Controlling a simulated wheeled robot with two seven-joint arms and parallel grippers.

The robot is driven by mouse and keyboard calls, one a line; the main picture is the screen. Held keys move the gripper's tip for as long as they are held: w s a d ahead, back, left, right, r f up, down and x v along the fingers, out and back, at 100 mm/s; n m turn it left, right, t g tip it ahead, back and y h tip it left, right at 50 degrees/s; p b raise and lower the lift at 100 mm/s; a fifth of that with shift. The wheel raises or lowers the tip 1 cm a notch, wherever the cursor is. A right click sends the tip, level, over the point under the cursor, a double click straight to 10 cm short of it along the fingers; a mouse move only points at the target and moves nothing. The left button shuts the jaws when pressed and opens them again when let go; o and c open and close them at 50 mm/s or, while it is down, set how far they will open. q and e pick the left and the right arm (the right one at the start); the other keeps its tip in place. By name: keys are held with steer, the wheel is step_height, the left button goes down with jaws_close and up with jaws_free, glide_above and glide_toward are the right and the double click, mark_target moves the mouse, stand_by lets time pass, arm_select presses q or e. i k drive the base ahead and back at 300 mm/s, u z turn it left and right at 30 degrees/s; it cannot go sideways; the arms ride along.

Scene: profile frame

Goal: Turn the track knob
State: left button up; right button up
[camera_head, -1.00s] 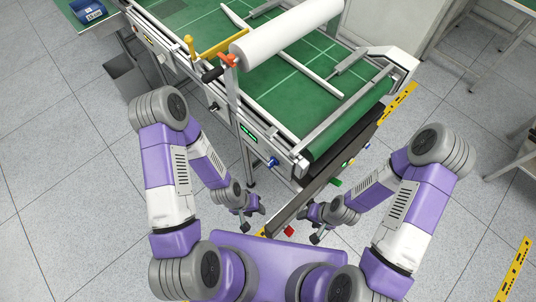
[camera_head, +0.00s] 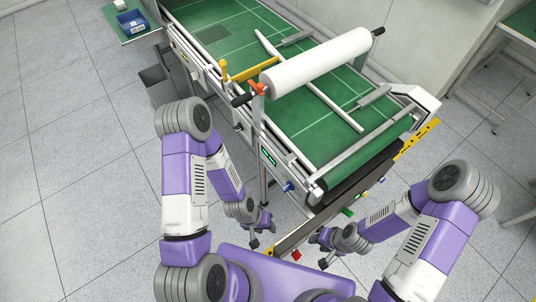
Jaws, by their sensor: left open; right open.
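The machine (camera_head: 300,115) has a green belt and a white roll. A blue knob (camera_head: 288,186) sits on its near side rail, by the front corner. A black knob (camera_head: 238,127) sits further back on the same side, and an orange handle (camera_head: 257,88) is at the roll's near end. I cannot tell which of these is the track knob. My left gripper (camera_head: 260,238) is open and empty, below and left of the blue knob and apart from it. My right gripper (camera_head: 320,252) is open and empty, below and right of the blue knob, near the machine's front end.
A red button (camera_head: 296,255) lies at the lower end of the dark front bar (camera_head: 310,228), between my grippers. A grey bin (camera_head: 158,86) and a side table (camera_head: 130,27) with a blue box stand at the upper left. The floor on the left is clear.

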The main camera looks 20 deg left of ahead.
mark_target(289, 186)
steer(key=u, duration=2.55)
steer(key=i, duration=1.25)
steer(key=z, duration=3.3)
